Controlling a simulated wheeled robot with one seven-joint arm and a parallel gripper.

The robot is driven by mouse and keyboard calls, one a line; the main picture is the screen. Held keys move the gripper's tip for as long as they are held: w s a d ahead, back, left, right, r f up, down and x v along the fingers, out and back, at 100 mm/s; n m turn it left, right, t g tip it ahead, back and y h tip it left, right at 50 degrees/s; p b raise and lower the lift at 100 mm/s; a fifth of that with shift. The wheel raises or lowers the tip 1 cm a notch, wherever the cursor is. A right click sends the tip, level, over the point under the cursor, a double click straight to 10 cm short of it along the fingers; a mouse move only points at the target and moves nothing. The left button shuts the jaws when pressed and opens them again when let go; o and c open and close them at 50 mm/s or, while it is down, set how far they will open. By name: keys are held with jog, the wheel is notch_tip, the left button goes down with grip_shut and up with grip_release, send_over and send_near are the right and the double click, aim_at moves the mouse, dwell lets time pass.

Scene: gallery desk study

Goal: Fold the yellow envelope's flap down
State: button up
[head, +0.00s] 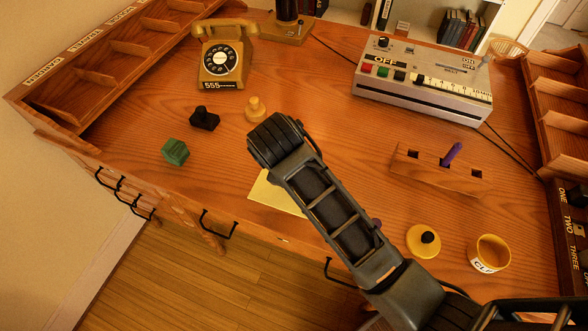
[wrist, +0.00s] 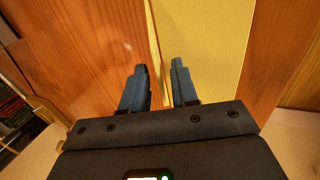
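The yellow envelope (head: 272,195) lies near the desk's front edge in the head view, partly covered by my arm. In the wrist view the envelope (wrist: 215,45) is a broad yellow area running up from my fingers, with a narrow yellow strip along its left side. I cannot tell whether that strip is the raised flap. My gripper (wrist: 160,68) shows two blue-grey fingers set apart, with no object clearly held between them. The right finger overlaps the envelope and the left finger is over the wood just left of it. My arm hides the gripper in the head view.
A green cube (head: 175,151), a black stamp (head: 204,117) and a yellow knob-like piece (head: 256,108) stand left of my arm. A yellow disc (head: 422,243), a yellow cup (head: 490,254) and a wooden holder (head: 440,170) are to the right. A telephone (head: 224,55) stands behind.

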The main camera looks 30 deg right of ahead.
jog(key=shift+f, duration=0.1)
grip_shut()
dwell(0.4)
jog(key=shift+s+a+f+t+h+p, duration=0.1)
jog(key=shift+s+a+t+h+p, duration=0.15)
jog(key=shift+h, duration=0.25)
jog(key=shift+a+f+t+h, duration=0.15)
jog(key=shift+t+h, duration=0.5)
jog(key=shift+h, duration=0.05)
grip_release()
